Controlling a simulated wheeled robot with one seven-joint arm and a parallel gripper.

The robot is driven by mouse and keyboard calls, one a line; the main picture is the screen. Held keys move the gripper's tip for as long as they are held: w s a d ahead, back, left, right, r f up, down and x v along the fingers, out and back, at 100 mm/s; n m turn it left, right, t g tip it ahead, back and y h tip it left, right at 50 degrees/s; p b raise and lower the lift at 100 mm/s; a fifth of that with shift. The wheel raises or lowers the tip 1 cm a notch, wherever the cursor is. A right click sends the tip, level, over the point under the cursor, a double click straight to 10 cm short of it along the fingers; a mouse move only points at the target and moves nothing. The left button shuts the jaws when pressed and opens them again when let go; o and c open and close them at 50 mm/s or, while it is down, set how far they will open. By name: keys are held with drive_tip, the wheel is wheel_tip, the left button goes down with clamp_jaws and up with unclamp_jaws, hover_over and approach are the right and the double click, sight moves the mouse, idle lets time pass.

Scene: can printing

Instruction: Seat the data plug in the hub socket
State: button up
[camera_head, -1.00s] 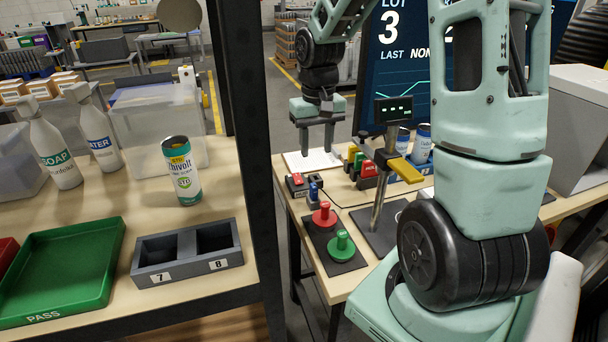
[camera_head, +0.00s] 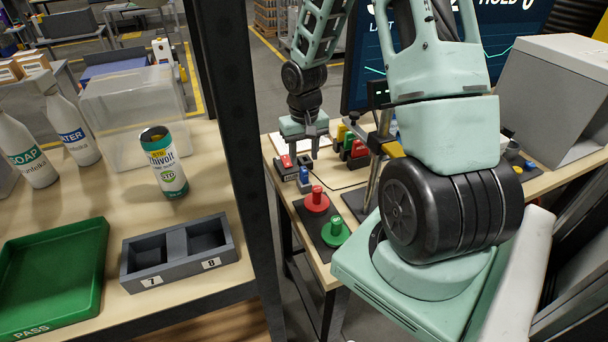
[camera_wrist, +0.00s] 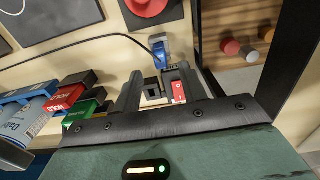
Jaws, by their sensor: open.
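The data plug is a small blue piece (camera_head: 304,175) on a dark cable, on the right-hand bench; the wrist view also shows it (camera_wrist: 160,48), just beyond my fingertips. The hub is a dark block with a red rocker switch (camera_head: 285,165); in the wrist view the switch (camera_wrist: 178,90) shows between my fingers. A black square socket (camera_wrist: 152,90) lies beside the switch. The plug looks apart from this socket. My gripper (camera_head: 304,153) is open and empty, pointing down close over the hub; its fingers (camera_wrist: 160,76) straddle the socket and switch in the wrist view.
Red (camera_head: 316,200) and green (camera_head: 335,233) buttons stand on a dark plate in front. Coloured blocks (camera_head: 352,146) and a metal post (camera_head: 376,180) are close right of my gripper. A dark upright (camera_head: 235,120) separates the left bench, with its can (camera_head: 164,162) and green tray (camera_head: 95,265).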

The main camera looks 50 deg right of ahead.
sight(304, 168)
drive_tip(key=shift+f+p, duration=0.8)
drive_tip(key=shift+f, duration=2.1)
clamp_jaws()
